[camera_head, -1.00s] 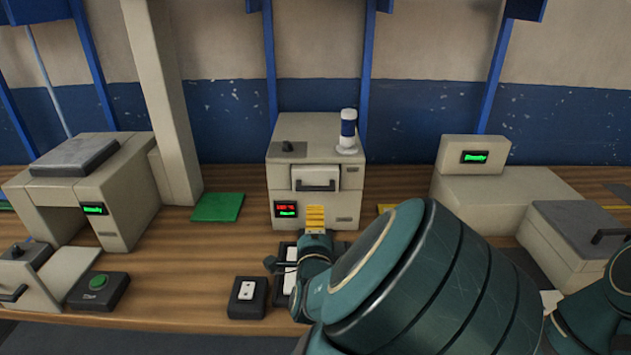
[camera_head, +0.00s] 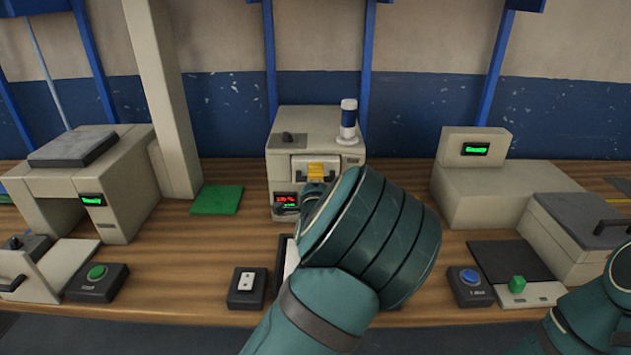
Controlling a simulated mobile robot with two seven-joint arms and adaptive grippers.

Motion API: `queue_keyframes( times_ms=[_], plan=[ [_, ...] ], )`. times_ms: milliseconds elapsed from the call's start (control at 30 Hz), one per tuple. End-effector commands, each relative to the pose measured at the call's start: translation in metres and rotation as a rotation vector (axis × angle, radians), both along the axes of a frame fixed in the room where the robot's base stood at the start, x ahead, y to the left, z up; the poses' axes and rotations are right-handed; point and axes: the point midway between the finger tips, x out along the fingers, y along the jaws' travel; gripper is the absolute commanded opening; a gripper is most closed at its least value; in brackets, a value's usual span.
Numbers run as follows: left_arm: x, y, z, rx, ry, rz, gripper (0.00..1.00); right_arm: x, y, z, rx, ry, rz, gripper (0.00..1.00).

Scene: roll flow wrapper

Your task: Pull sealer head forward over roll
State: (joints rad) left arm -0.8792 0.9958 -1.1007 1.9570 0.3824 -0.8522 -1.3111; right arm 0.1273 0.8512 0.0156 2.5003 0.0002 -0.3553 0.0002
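The beige machine (camera_head: 277,165) stands at the back centre of the bench. Its pale front panel (camera_head: 299,171), which carried a dark handle in the earlier view, is likely the sealer head. My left arm reaches up from the bottom centre to this panel. Its gripper (camera_head: 322,172) shows yellow ridged fingertips in front of the panel, at the handle's place. The handle is mostly hidden, so I cannot tell whether the fingers are around it or shut. I cannot make out the roll. My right arm shows at the lower right edge, and its gripper is out of view.
A black switch box (camera_head: 246,289) and a green-button box (camera_head: 98,283) stand on the front bench. A blue-button box (camera_head: 470,286) is at right. Beige machines (camera_head: 125,195) (camera_head: 480,185) flank the centre. A green mat (camera_head: 217,200) lies flat at centre left.

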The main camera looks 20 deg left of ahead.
Motion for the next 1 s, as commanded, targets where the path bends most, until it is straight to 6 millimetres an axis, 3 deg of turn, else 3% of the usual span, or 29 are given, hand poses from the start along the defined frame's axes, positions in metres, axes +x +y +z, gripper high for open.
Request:
queue_keyframes(
  times_ms=[300, 433, 1000],
  plan=[
    [0.0016, 0.0007, -0.0001, 0.0, 0.001, 0.0, 0.43, 0.0002, 0.0, -0.0001, 0.0, -0.001, 0.0, 0.57],
    [0.0015, 0.0006, -0.0001, 0.0, 0.001, 0.0, 0.0, 0.0002, 0.0, -0.0001, 0.0, 0.0, 0.0, 0.57],
    [0.0015, 0.0007, 0.0003, 0.0, 0.0, 0.001, 0.0, 0.0, 0.0001, 0.0007, 0.0, 0.0, 0.0, 0.57]
  ],
)
